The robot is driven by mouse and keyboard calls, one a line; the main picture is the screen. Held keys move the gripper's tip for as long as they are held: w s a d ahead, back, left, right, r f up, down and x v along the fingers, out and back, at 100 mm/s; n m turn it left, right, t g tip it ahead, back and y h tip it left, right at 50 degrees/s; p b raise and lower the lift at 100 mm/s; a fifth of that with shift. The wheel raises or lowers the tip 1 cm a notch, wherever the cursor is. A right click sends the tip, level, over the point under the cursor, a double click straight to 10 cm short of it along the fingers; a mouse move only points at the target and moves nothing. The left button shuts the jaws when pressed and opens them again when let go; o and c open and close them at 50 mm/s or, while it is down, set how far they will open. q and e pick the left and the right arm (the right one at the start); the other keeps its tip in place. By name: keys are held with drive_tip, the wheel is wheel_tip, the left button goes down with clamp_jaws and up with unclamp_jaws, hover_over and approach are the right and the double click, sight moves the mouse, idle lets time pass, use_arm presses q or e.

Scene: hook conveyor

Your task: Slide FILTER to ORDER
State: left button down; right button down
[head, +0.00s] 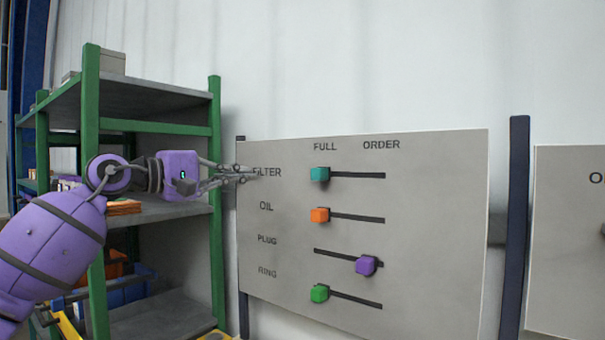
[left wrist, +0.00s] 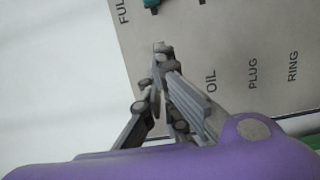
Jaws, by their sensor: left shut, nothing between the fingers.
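The grey board (head: 430,220) has FULL and ORDER columns and rows FILTER, OIL, PLUG and RING. The teal FILTER knob (head: 319,174) sits at the left, FULL end of its slot. It also shows in part at the top edge of the left wrist view (left wrist: 150,4). My left gripper (head: 256,173) is shut and empty in front of the FILTER label, left of the teal knob and about level with it. A gap shows between fingertips and knob. In the left wrist view its fingers (left wrist: 161,48) point toward the board. My right gripper is not in view.
The orange OIL knob (head: 319,215) and green RING knob (head: 319,293) are at the left ends of their slots. The purple PLUG knob (head: 366,265) is toward the right. A green-posted shelf (head: 217,230) stands left of the board, a dark post (head: 515,230) right.

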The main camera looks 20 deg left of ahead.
sight(320, 174)
use_arm(q)
drive_tip(key=w+d+p, duration=0.1)
drive_tip(key=w+d, duration=0.1)
drive_tip(key=w+d+p, duration=0.1)
drive_tip(key=w+d, duration=0.1)
drive_tip(key=d, duration=0.1)
drive_tip(key=w+d+p, duration=0.1)
drive_tip(key=w+d, duration=0.2)
drive_tip(key=shift+d+r+p, duration=0.1)
drive_tip(key=shift+r+p, duration=0.15)
drive_tip(key=shift+p, duration=0.15)
drive_tip(key=shift+s+d, duration=0.2)
drive_tip(key=shift+d, duration=0.25)
drive_tip(key=shift+d+f, duration=0.1)
drive_tip(key=shift+f, duration=0.1)
